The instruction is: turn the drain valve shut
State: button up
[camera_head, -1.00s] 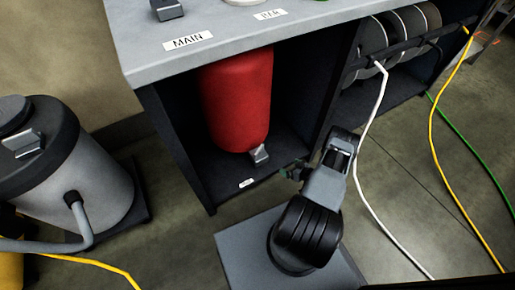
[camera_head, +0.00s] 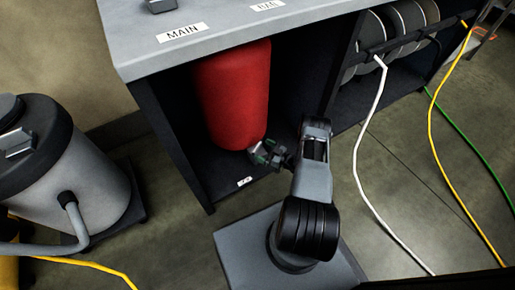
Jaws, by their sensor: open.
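The drain valve (camera_head: 253,150) is a small grey handle at the bottom front of the red tank (camera_head: 232,95), inside the dark cabinet. My gripper (camera_head: 259,156) is open and right at the valve, its fingers overlapping the handle in the picture. The fingers and wrist hide most of the handle. I cannot tell whether the fingers touch it or how far it is turned.
The cabinet's grey top (camera_head: 220,48) carries a MAIN label (camera_head: 181,33). A small white tag (camera_head: 245,181) is on the cabinet floor's front edge. Cable reels (camera_head: 400,25) sit at right, with a white cable (camera_head: 359,165) hanging down. A grey vacuum-like drum (camera_head: 88,185) stands at left.

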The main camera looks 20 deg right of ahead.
aim_at(258, 147)
jog(key=shift+b+x, duration=0.35)
jog(key=shift+x, duration=1.75)
